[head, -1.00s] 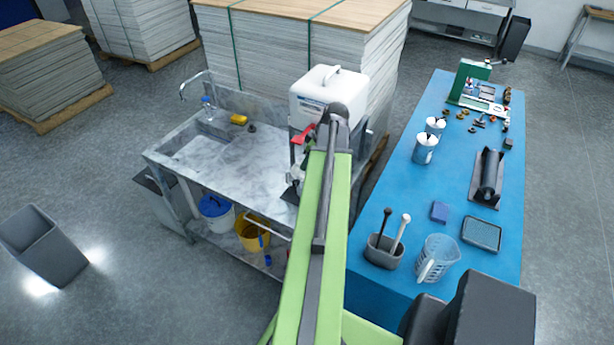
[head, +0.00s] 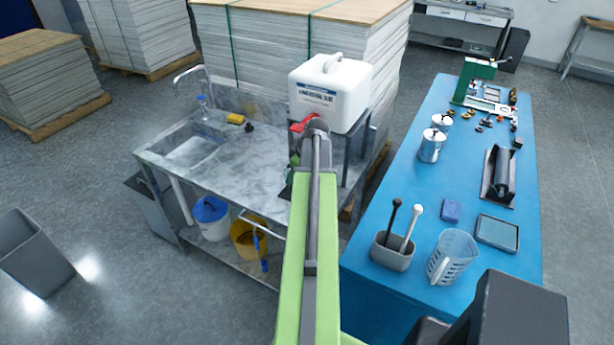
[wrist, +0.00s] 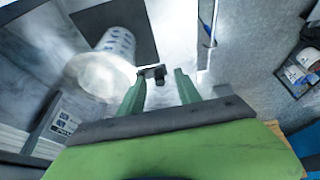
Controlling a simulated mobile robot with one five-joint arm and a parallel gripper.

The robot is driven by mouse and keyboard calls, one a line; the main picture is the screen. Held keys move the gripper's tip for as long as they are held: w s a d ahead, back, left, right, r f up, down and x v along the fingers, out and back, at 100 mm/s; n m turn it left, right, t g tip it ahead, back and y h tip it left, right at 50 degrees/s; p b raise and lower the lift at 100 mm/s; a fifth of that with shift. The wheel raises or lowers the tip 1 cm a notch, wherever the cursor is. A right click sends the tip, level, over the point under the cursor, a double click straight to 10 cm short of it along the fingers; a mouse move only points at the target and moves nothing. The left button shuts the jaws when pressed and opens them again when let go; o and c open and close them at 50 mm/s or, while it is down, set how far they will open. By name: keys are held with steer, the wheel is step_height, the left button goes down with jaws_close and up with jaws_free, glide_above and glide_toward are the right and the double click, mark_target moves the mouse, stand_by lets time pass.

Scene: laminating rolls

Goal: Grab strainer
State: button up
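In the wrist view, a pale, round, translucent strainer-like piece (wrist: 92,76) sits at the mouth of a blue-and-white patterned cylinder (wrist: 118,44). I cannot make out its mesh. A short dark handle-like piece (wrist: 152,72) sticks out from its right side. My gripper (wrist: 158,84) is open, its two green fingers on either side of that dark piece, with gaps visible. In the head view my arm hides the strainer and most of my gripper, at the right end of the marble sink counter (head: 235,165).
A white jug (head: 333,92) with a red tap (head: 303,123) stands close by on a raised stand. The cylinder is on a dark square mat (wrist: 92,18). A blue bench (head: 400,178) with tools stands to the right. A lidded bucket (head: 210,215) and yellow bucket (head: 246,240) are below the counter.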

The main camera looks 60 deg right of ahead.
jaws_close()
stand_by(1.4)
